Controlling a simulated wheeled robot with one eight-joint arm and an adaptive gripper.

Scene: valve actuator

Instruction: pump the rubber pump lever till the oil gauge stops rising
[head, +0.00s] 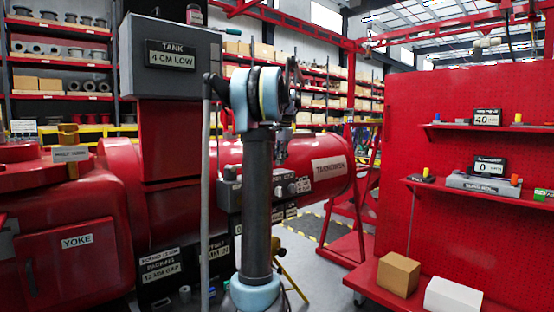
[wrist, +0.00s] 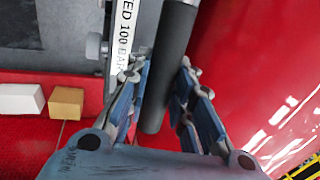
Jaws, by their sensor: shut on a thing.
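The pump lever (wrist: 175,45) is a dark grey round bar running between my fingers in the wrist view. My gripper (wrist: 164,68) is shut on it, one blue-grey finger on each side. In the head view my gripper (head: 281,148) points down in front of the red cylinder; the lever cannot be made out there. A grey tank box (head: 170,58) at upper left carries a sign reading "TANK 4 CM LOW". I cannot tell any other oil gauge apart.
A white label (wrist: 124,40) ending in "100 BAR" is beside the left finger. The red cylinder (head: 320,170) is close behind my gripper. A red pegboard (head: 460,240) with shelves stands at right. A cardboard box (head: 398,273) and a white box (head: 452,295) sit below it.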

